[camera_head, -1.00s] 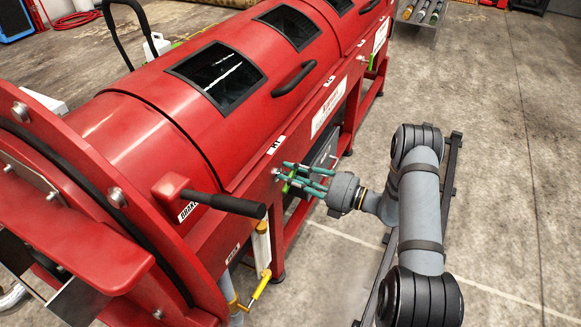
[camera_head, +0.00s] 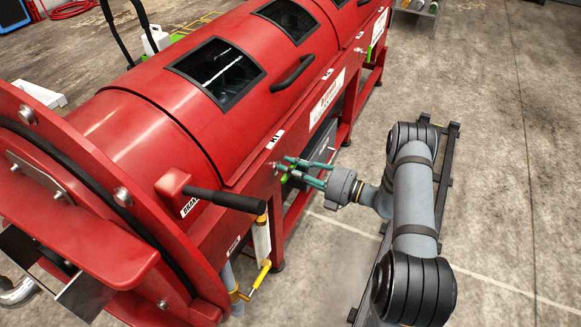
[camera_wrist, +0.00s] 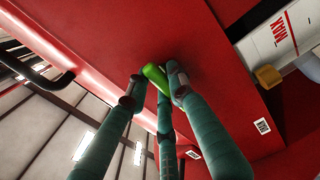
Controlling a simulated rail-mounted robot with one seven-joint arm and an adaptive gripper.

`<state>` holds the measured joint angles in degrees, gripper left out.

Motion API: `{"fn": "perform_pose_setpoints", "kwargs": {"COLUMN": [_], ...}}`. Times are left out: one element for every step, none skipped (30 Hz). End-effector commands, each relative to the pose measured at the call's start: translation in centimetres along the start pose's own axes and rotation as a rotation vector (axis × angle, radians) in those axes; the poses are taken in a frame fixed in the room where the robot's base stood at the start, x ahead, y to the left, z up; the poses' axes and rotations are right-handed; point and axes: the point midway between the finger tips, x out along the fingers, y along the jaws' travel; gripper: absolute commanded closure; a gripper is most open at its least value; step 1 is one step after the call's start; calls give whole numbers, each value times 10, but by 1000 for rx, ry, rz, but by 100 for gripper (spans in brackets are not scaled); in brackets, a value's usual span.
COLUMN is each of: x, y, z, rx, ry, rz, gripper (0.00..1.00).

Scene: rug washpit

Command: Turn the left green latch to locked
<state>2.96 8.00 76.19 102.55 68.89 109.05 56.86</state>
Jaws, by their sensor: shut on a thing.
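The left green latch (camera_head: 284,178) sits on the front beam of the red machine, under the K1 label. It is mostly covered by my fingers there. In the wrist view the latch (camera_wrist: 155,75) is a short bright green bar, tilted, between the fingertips. My gripper (camera_head: 292,171) has teal fingers with grey tips. In the wrist view the gripper (camera_wrist: 155,90) is shut on the latch, with fingertips on both sides of it and close to the red panel. The latch's pivot is hidden.
A black-gripped brake lever (camera_head: 228,200) sticks out left of the latch. A yellow-ended cylinder (camera_head: 262,243) hangs below it. Another green latch (camera_head: 369,49) is farther along the beam. The concrete floor (camera_head: 490,190) to the right is open.

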Motion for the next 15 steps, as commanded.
{"fn": "perform_pose_setpoints", "kwargs": {"x": [0,0,0,0,0,0,0,0,0,0,0,0,0,0,0], "y": [-1,-1,-1,-1,-1,-1,-1,-1,-1,-1,-1,-1,-1,-1,-1], "z": [-1,-1,-1,-1,-1,-1,-1,-1,-1,-1,-1,-1,-1,-1,-1], "rx": [5,6,6,6,6,6,6,6,6,6,6,6,6,5,5], "ry": [2,2,2,2,2,2,2,2,2,2,2,1,1,1,1], "rz": [-1,-1,-1,-1,-1,-1,-1,-1,-1,-1,-1,-1,-1,-1,-1], "gripper": [100,100,100,100,100,100,100,100,100,78,76,74,72,70,68]}}
